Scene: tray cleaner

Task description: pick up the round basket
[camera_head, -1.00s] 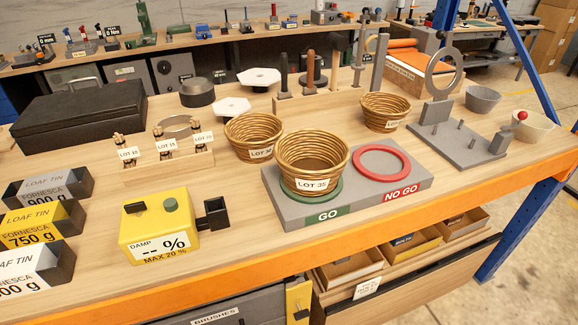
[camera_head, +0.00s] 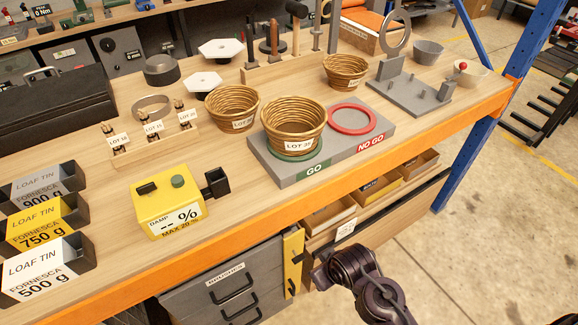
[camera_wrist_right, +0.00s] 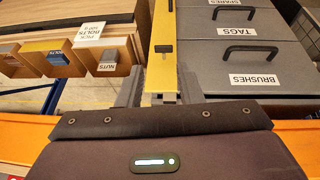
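Several round coiled wicker baskets stand upright on the bench. The front basket (camera_head: 293,125), with a label that seems to read LOT 35, sits over the green GO ring (camera_head: 296,156) of the grey gauge plate (camera_head: 345,160). A second labelled basket (camera_head: 232,106) stands on the wood just behind it to the left. A third basket (camera_head: 345,71) stands farther back. My right gripper (camera_wrist_right: 159,88) shows two grey fingers apart, with nothing between them, facing the drawers below the bench edge, away from the baskets. My left gripper is not in view.
A red NO GO ring (camera_head: 351,119) lies right of the front basket. A yellow damp meter (camera_head: 165,208) and loaf tins (camera_head: 45,230) stand left. A grey fixture (camera_head: 413,85) stands behind right. The orange bench edge (camera_head: 235,235) and drawers (camera_wrist_right: 240,55) lie in front.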

